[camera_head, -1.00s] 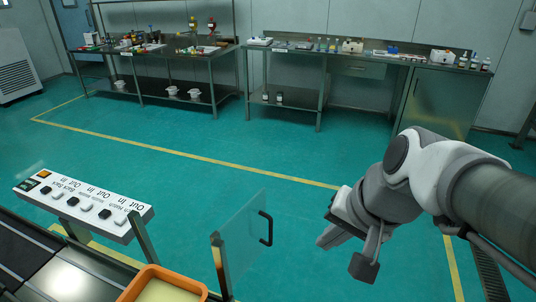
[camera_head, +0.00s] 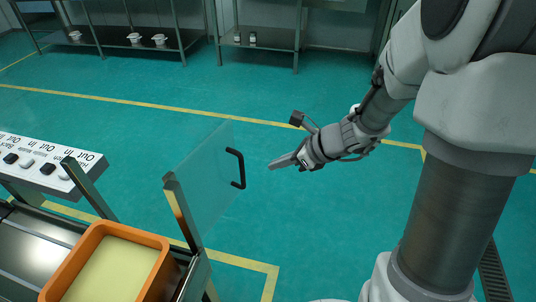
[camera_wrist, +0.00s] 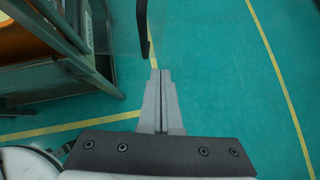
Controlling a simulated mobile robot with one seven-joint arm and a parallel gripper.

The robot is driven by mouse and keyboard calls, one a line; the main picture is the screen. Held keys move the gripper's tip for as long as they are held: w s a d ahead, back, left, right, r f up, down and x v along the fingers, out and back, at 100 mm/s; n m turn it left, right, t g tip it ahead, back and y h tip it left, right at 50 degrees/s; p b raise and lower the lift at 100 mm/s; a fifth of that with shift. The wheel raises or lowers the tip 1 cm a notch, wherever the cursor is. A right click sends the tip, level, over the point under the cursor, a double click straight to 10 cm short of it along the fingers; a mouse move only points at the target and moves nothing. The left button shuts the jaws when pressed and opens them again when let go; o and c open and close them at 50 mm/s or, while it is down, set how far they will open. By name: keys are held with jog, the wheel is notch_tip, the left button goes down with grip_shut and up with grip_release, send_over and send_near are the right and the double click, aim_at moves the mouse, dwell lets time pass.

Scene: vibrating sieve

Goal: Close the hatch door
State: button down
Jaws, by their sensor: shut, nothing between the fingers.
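The hatch door (camera_head: 203,180) is a clear panel on a metal frame, swung open beside the conveyor in the head view. Its black handle (camera_head: 238,168) is on the side facing my gripper. My gripper (camera_head: 273,166) is shut and empty, a short way right of the handle, with its fingers pointing at it. In the wrist view my gripper (camera_wrist: 161,75) has its fingers together. The lower end of the handle (camera_wrist: 143,35) shows just ahead and slightly left of the fingertips; the rest is cut off by the picture edge.
An orange tray (camera_head: 160,262) with pale yellow contents sits on the conveyor at lower left. A white button panel (camera_head: 45,170) stands behind it. The green floor (camera_head: 300,220) right of the door is clear. Metal tables (camera_head: 120,45) stand at the back.

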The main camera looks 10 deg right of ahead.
aim_at(237, 169)
jog(key=b+x, duration=0.1)
jog(key=x, duration=0.2)
jog(key=a+r+b+x, duration=0.1)
jog(key=x, duration=0.3)
jog(key=b+x, duration=0.1)
jog(key=x, duration=0.2)
jog(key=shift+w+a+r, duration=0.1)
jog(key=shift+w+a, duration=0.15)
jog(key=shift+w, duration=0.2)
jog(key=shift+w+a, duration=0.3)
jog(key=shift+a, duration=0.15)
jog(key=shift+w+r, duration=0.1)
